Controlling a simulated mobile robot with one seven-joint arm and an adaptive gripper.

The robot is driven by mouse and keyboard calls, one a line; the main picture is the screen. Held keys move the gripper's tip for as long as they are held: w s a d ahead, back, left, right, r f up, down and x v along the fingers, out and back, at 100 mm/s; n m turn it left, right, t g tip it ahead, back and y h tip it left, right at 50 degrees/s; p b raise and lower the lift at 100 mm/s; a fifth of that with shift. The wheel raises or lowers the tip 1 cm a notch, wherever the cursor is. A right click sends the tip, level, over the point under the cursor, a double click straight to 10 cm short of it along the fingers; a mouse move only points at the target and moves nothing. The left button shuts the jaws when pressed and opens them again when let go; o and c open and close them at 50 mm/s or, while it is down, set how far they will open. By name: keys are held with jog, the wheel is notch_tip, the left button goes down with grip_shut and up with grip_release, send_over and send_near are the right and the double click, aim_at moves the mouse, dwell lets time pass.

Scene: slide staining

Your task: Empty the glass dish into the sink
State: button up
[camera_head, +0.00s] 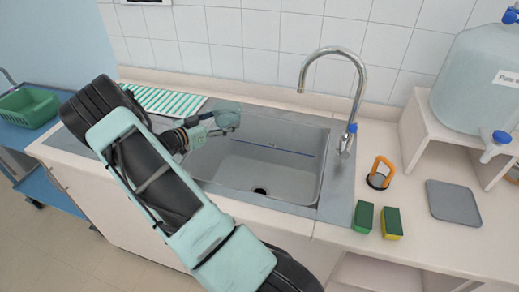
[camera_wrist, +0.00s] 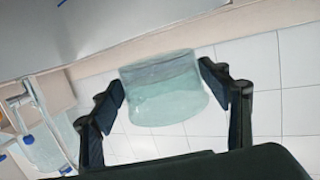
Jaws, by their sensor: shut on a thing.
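The glass dish (camera_head: 229,115) is a small, clear, greenish vessel. My gripper (camera_head: 214,124) is shut on it and holds it up over the left part of the sink (camera_head: 275,152). In the wrist view the dish (camera_wrist: 163,92) sits between the two dark fingers of my gripper (camera_wrist: 162,91), one at each side. The dish looks tilted, but I cannot tell how far. I cannot tell how much liquid is in it. The sink basin is grey with a dark drain near its front, and no liquid shows in it.
A chrome faucet (camera_head: 361,88) curves over the back right of the sink. To the right are an orange-handled item (camera_head: 380,173), two sponges (camera_head: 391,223), a grey mat (camera_head: 453,202) and a large water jug (camera_head: 478,78). A striped drain mat (camera_head: 165,99) lies at left.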

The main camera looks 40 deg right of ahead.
jog(key=shift+s+f+m+t+b, duration=0.45)
jog(key=shift+s+m+b, duration=0.45)
jog(key=shift+b, duration=0.55)
jog(key=s+m+b, duration=0.1)
jog(key=b, duration=0.1)
jog(key=s+f+m+b, duration=0.1)
jog(key=b, duration=0.2)
jog(key=shift+d+f+m+t, duration=0.1)
jog(key=shift+d+m+t, duration=0.1)
jog(key=shift+m+t, duration=0.15)
jog(key=s+f+m+b, duration=0.1)
jog(key=b, duration=0.4)
jog(key=shift+s+d+f+m+t, duration=0.1)
jog(key=shift+s+f+m+t, duration=0.2)
jog(key=shift+s+f+m, duration=0.05)
jog(key=shift+b, duration=0.4)
jog(key=shift+s+f+m+b, duration=0.3)
jog(key=shift+m+b, duration=0.3)
jog(key=shift+b, duration=0.55)
jog(key=shift+r+m+t+b, duration=0.3)
jog(key=shift+b, duration=0.15)
jog(key=shift+r, duration=0.1)
